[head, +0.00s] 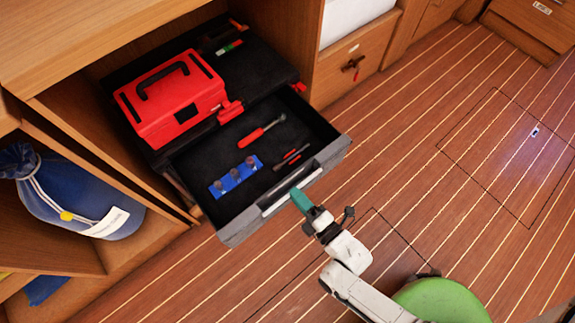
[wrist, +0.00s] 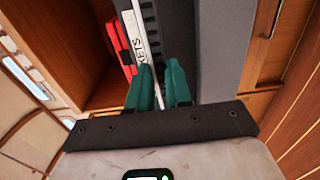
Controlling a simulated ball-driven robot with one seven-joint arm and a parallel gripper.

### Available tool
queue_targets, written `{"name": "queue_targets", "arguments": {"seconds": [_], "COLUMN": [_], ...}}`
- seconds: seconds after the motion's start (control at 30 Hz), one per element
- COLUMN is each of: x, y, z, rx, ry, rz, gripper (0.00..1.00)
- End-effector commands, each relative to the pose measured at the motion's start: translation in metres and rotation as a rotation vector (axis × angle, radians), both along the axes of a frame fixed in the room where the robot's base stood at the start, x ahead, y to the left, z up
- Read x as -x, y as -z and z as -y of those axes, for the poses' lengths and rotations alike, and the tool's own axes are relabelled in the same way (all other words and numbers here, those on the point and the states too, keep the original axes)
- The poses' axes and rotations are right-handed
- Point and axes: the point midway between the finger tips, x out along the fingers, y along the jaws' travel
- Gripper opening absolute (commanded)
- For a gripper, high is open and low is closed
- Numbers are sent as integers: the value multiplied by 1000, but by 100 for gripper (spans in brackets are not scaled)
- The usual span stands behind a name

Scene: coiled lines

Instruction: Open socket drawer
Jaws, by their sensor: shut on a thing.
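The socket drawer (head: 240,228) stands pulled out of the wooden cabinet, its black-lined inside showing in the head view. A light handle strip (head: 283,203) runs along its grey front. My gripper (head: 298,195) has teal fingers shut on the drawer handle, near the middle of the front. In the wrist view my gripper (wrist: 160,70) has its fingertips against the grey front, beside a white strip (wrist: 140,40) lettered "KETS". The exact grip on the handle is partly hidden by the fingers.
The drawer holds a blue socket rack (head: 235,178), a red-handled ratchet (head: 262,132) and thin tools (head: 292,158). A red toolbox (head: 172,100) sits behind. A blue bag (head: 75,195) lies on the left shelf.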

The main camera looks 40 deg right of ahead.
Motion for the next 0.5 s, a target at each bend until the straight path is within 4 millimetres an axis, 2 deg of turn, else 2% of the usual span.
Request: {"name": "queue_targets", "arguments": {"seconds": [0.2,0.5], "x": [15,17], "y": [1,1], "z": [0,0], "rx": [-1,-1], "ry": [1,1], "rz": [-3,-3], "gripper": [0,0]}}
